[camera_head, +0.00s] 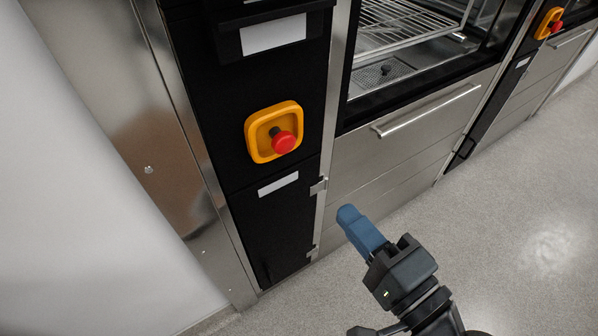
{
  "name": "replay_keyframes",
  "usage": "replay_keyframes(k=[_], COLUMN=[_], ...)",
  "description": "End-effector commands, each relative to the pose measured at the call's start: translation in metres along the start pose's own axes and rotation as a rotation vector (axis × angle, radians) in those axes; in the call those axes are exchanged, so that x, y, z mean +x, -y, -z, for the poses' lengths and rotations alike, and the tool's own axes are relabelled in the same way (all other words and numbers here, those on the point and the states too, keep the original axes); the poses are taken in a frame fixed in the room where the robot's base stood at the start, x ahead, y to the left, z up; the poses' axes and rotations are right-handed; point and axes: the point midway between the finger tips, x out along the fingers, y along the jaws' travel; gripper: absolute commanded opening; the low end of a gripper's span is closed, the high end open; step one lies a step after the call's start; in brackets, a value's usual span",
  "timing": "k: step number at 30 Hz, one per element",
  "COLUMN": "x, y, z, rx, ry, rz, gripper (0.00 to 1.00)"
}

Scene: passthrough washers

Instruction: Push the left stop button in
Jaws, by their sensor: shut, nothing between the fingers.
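The left stop button (283,142) is a red mushroom knob on a yellow-orange square housing (259,149). It is mounted on the black panel at the left of the near washer. The knob stands out from its housing. My gripper (348,216) has blue fingers, shut with nothing between them. It is in the lower middle of the view, below and to the right of the button in the picture, apart from it. A second stop button (556,26) on a similar yellow housing shows at the top right, farther away.
The near washer's open chamber with a wire rack (400,25) is at the upper middle. A bar handle (428,111) sticks out from the steel front below it. A white wall (60,200) is at the left. Grey floor (520,215) is clear at the right.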

Motion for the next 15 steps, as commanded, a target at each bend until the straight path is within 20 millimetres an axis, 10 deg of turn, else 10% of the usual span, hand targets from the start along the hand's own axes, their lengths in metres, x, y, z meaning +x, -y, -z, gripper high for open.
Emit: replay_keyframes(k=[15], x=[0.0082], y=[0.0026], z=[-0.0018], rx=[0.018], ry=[0.011], rz=[0.009], gripper=[0.0])
